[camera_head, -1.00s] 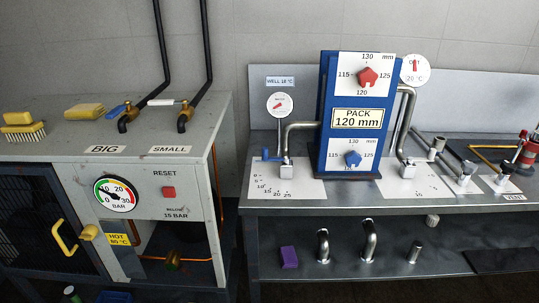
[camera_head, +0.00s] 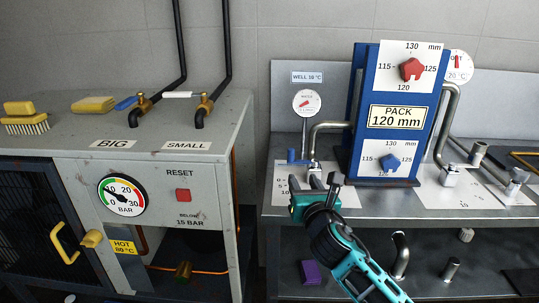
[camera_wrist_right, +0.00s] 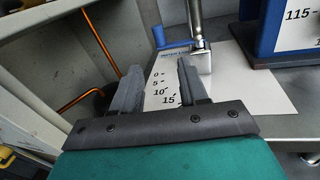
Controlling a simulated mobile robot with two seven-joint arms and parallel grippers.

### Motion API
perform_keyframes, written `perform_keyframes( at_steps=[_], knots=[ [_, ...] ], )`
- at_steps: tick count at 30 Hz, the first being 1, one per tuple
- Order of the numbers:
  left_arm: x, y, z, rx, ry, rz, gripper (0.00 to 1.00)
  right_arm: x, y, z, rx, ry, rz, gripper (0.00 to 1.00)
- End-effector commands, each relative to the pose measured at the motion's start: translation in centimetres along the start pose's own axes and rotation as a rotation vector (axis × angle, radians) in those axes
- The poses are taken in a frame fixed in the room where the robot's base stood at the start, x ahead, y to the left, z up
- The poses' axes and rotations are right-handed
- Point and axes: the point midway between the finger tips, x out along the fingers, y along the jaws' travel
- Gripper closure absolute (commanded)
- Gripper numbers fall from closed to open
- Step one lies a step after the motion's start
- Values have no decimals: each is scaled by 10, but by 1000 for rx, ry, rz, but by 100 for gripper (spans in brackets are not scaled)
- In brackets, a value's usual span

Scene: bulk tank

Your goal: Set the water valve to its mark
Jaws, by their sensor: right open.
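The water valve is a blue handle (camera_head: 297,157) at the foot of the left grey pipe, on the bench left of the blue pack. In the right wrist view the blue handle (camera_wrist_right: 170,38) lies beyond the fingertips, joined to a metal valve body (camera_wrist_right: 198,60). A white scale card (camera_wrist_right: 222,88) with marks 0, 5, 10, 15 lies in front of it; its lower part is hidden. No distinct target mark can be told. My right gripper (camera_head: 323,182) is open and empty, over the card's front, apart from the handle (camera_wrist_right: 158,82). My left gripper is not in view.
The blue pack (camera_head: 360,100) with red and blue knobs stands right of the valve. A round water gauge (camera_head: 306,103) is behind it. The grey cabinet (camera_head: 215,180) stands left, across a gap. A purple block (camera_head: 311,272) lies on the lower shelf.

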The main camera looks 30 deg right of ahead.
Motion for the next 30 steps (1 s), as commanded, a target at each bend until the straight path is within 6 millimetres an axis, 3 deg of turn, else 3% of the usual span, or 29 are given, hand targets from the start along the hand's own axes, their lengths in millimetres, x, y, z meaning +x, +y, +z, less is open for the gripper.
perform_keyframes(
  at_steps=[8,21,30],
  knots=[
    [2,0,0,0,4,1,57,17,-4,11,-98,-31,-19,57],
    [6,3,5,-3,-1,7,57,96,-5,12,-92,-30,-18,57],
    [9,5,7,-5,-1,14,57,129,-5,14,-93,-29,-17,57]
  ],
)
